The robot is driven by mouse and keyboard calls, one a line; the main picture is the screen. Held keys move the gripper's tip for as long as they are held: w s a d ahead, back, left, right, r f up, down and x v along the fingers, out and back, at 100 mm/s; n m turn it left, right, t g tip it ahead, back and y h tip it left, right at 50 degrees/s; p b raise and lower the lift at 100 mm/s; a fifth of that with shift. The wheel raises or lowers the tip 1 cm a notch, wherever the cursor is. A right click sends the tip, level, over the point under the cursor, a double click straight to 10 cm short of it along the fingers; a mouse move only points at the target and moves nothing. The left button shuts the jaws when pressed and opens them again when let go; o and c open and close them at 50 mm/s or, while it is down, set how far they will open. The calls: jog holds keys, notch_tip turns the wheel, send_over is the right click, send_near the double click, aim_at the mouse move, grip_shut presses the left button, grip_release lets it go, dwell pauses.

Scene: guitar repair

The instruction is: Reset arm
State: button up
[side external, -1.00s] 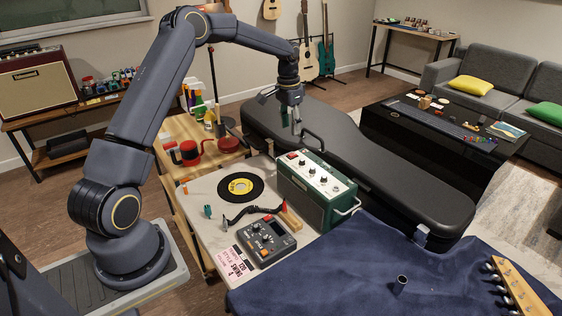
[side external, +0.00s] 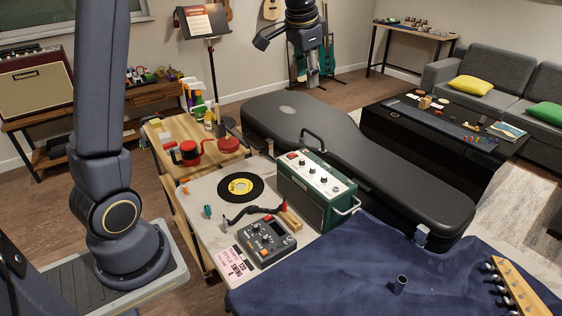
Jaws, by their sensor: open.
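My gripper (side external: 311,82) hangs at the top of the side external view, pointing down, clear above the far part of the black guitar case (side external: 375,160). Its fingers are open and I see nothing between them. My upper arm stands nearly upright at the left, and its elbow is out of the picture above.
On the white worktop (side external: 215,220) are a green amplifier (side external: 316,190), a record (side external: 241,186) and a grey pedal (side external: 265,242). A blue cloth (side external: 330,270) lies in front, with a guitar headstock (side external: 522,288). A music stand (side external: 203,22) rises behind. The air around my gripper is free.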

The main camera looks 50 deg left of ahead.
jog(key=s+d+r+t, duration=0.1)
jog(key=s+d+r, duration=0.4)
jog(key=s, duration=0.4)
jog(key=s+d+f+n+h, duration=0.1)
jog(key=s+f, duration=0.4)
jog(key=s, duration=0.3)
jog(key=s+d+f+n+t+h, duration=0.1)
jog(key=s+d+f, duration=0.1)
jog(key=s+f, duration=0.3)
jog(key=s, duration=0.4)
jog(key=shift+d+f, duration=0.1)
jog(key=shift+c, duration=0.3)
